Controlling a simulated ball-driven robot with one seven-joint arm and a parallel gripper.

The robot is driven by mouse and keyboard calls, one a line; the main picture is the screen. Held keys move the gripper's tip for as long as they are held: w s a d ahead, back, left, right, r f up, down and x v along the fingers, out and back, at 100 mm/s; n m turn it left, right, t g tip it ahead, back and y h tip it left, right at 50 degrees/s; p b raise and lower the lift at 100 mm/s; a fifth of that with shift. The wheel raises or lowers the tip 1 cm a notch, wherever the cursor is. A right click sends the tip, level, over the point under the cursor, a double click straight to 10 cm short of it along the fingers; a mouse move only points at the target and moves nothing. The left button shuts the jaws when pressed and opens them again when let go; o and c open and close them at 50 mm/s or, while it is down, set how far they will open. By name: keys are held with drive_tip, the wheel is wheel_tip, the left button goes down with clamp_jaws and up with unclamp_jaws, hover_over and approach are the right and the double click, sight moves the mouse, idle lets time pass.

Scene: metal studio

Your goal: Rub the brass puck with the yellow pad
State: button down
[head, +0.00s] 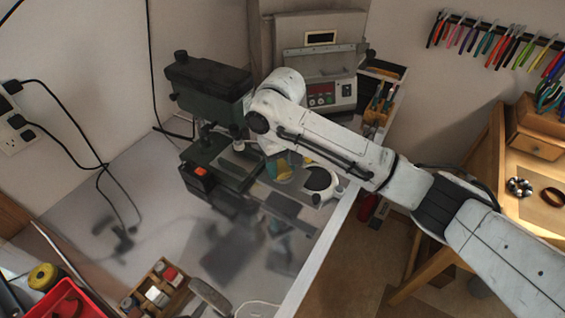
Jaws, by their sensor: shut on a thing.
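My white arm reaches in from the right and bends down over the bench. My gripper (281,166) is at its lower end, small and partly hidden by the arm. It is shut on a yellowish thing that I take for the yellow pad (286,172), low over the bench beside the green machine. Another small yellow patch shows just right of it, too small to name. I cannot make out the brass puck, so I cannot tell whether the pad touches it.
A dark green bench machine (208,82) stands close left of my gripper. A white round thing with a dark top (321,183) is close right. A grey control box (320,70) stands behind. A wooden tray (157,289) lies at front left.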

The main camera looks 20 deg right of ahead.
drive_tip(key=shift+d, duration=0.8)
drive_tip(key=shift+a+f+p, duration=0.1)
drive_tip(key=shift+a+p, duration=0.65)
drive_tip(key=shift+a, duration=0.15)
drive_tip(key=shift+d, duration=0.9)
drive_tip(key=shift+a+p, duration=0.55)
drive_tip(key=shift+a, duration=0.35)
drive_tip(key=shift+d, duration=0.9)
drive_tip(key=shift+a, duration=0.9)
idle(1.2)
drive_tip(key=shift+d, duration=0.15)
drive_tip(key=shift+d, duration=0.75)
idle(0.5)
